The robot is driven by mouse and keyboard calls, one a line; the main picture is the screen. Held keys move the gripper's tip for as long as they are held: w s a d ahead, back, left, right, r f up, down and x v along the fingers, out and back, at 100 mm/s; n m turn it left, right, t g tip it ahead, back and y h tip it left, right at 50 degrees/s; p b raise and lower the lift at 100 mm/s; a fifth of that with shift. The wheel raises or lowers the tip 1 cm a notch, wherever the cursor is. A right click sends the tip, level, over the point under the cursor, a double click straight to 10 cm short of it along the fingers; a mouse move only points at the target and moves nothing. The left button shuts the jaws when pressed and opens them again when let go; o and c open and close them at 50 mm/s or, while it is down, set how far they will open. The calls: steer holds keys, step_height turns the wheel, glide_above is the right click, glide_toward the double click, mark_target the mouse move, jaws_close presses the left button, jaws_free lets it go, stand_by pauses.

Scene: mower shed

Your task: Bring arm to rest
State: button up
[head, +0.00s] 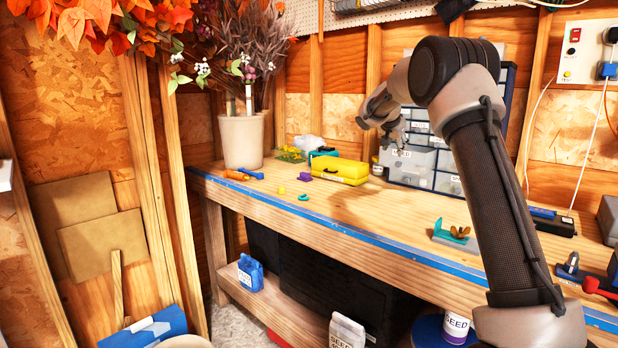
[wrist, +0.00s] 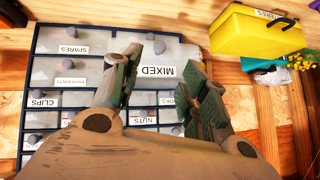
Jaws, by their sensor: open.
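My arm rises from the lower right in the head view and bends over the wooden workbench (head: 350,215). My gripper (head: 403,148) hangs at its end, in front of the drawer cabinet (head: 508,112). In the wrist view, my gripper (wrist: 168,75) has its two fingers spread apart, with nothing between them. Behind the fingers is the cabinet (wrist: 38,100), turned in the picture, with drawers labelled SPARES, MIXED, CLIPS and NUTS. The MIXED drawer (wrist: 190,57) shows between and beyond the fingertips. My arm hides part of the cabinet in the head view.
A yellow case (head: 340,168) stands left of my gripper and also shows in the wrist view (wrist: 255,30). A potted plant (head: 242,142) stands at the bench's left end. A teal holder (head: 455,237) sits near my arm. The bench's middle is mostly clear.

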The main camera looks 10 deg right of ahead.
steer(key=s+a+f+n+g+y, duration=0.1)
steer(key=s+f+n+g, duration=0.4)
steer(key=s+f, duration=0.55)
steer(key=s+a+r+n+y, duration=0.1)
steer(key=s+a+n, duration=0.1)
steer(key=s, duration=1.3)
steer(key=s+a+r+n+t+y, duration=0.1)
steer(key=s+a, duration=0.4)
steer(key=s, duration=1.1)
steer(key=s+a+r+n+t+y, duration=0.1)
steer(key=s+a+r+n+y, duration=0.1)
steer(key=s, duration=1.3)
steer(key=shift+s+a+r+n+y, duration=0.35)
steer(key=shift+a+n, duration=0.35)
steer(key=shift+a, duration=0.25)
